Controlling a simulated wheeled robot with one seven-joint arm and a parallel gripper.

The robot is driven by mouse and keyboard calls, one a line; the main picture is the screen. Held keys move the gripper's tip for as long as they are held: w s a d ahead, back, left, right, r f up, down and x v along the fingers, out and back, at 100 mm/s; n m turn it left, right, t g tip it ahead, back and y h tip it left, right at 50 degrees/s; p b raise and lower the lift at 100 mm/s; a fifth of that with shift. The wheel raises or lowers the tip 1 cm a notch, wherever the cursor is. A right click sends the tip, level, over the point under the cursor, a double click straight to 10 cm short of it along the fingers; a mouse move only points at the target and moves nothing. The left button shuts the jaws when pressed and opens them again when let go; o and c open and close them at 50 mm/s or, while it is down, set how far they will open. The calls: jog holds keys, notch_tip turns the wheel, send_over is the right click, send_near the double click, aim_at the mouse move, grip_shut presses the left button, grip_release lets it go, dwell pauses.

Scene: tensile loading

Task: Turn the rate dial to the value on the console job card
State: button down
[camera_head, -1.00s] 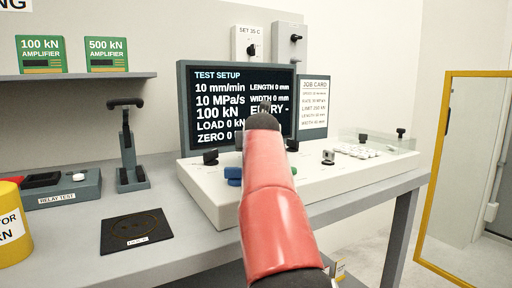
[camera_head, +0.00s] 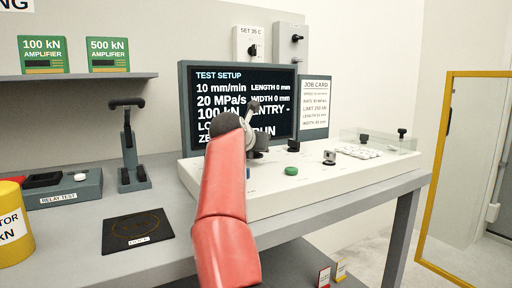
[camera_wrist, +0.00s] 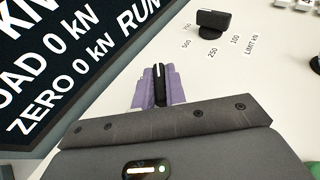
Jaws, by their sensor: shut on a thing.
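The rate dial (camera_wrist: 159,84) is a black knob on the white console (camera_head: 335,182), seen between my gripper's purple fingers in the wrist view. My gripper (camera_wrist: 158,88) is shut on it. In the head view my gripper (camera_head: 257,150) is at the console's back left, partly hidden by my red arm. The dial's scale is hidden. The screen (camera_head: 285,82) reads 10 mm/min and 20 MPa/s. The job card (camera_head: 314,92) stands right of the screen; its rate line is too small to read surely.
The limit dial (camera_wrist: 211,22), marked 100 to 750, stands right of my gripper. A green button (camera_head: 291,171) and another knob (camera_head: 329,157) are on the console. A clear-walled tray (camera_head: 375,147) is at its right. A black mat (camera_head: 137,231) lies on the bench.

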jog(key=shift+f, duration=0.1)
jog(key=c, duration=1.4)
grip_release()
jog(key=shift+c, duration=0.2)
jog(key=shift+b+v, duration=0.95)
jog(key=shift+v, duration=2.95)
jog(key=shift+o, duration=0.2)
